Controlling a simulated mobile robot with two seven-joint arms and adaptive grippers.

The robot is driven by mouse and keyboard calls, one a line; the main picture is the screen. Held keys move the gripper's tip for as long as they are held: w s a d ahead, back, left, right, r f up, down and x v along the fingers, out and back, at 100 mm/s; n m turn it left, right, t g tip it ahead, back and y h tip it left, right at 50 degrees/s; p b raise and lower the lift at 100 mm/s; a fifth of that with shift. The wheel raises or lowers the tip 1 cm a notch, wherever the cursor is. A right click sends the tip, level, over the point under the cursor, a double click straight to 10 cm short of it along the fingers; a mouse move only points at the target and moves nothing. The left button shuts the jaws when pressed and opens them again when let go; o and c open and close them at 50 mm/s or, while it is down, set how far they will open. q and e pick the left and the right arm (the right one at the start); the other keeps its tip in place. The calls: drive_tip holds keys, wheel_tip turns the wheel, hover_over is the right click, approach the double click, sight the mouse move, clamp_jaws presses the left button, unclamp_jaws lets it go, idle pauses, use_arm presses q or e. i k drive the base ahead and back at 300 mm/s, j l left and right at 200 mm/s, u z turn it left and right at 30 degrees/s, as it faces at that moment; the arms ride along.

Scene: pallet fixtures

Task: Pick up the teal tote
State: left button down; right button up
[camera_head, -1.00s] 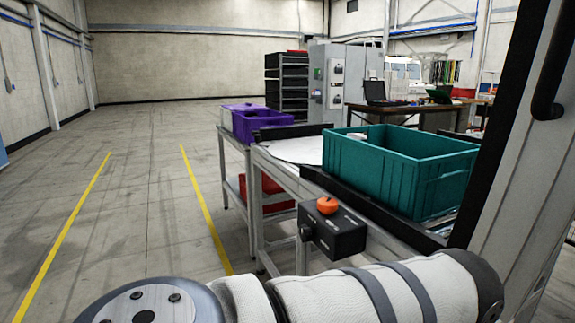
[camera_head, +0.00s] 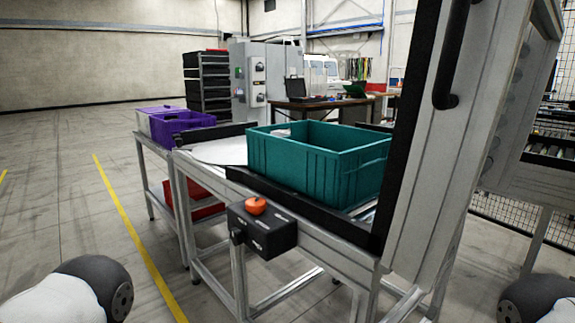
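The teal tote (camera_head: 305,165) sits upright on a metal-framed conveyor table right of centre, behind a black side rail. Its open top shows a small pale item at the inner far left, too small to identify. Its right end is partly hidden by a tall grey and black frame. Neither of my grippers is in view. Only parts of my arms show at the lower left and lower right corners, well apart from the tote.
A black control box (camera_head: 262,230) with an orange button juts from the table's front. The grey and black upright frame (camera_head: 445,140) stands close at the right. A purple tote (camera_head: 180,126) is on a table at the left, with a red bin (camera_head: 190,198) below. Floor at left is clear.

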sight(319, 157)
drive_tip(key=i+j+z, duration=0.25)
drive_tip(key=j, duration=0.3)
drive_tip(key=i+j+z, duration=0.1)
drive_tip(key=j+z, duration=0.2)
drive_tip(key=j, duration=0.25)
drive_tip(key=i+j+z, duration=0.1)
drive_tip(key=j+z, duration=0.15)
drive_tip(key=j, duration=0.35)
drive_tip(key=j+z, duration=0.3)
drive_tip(key=j, duration=0.3)
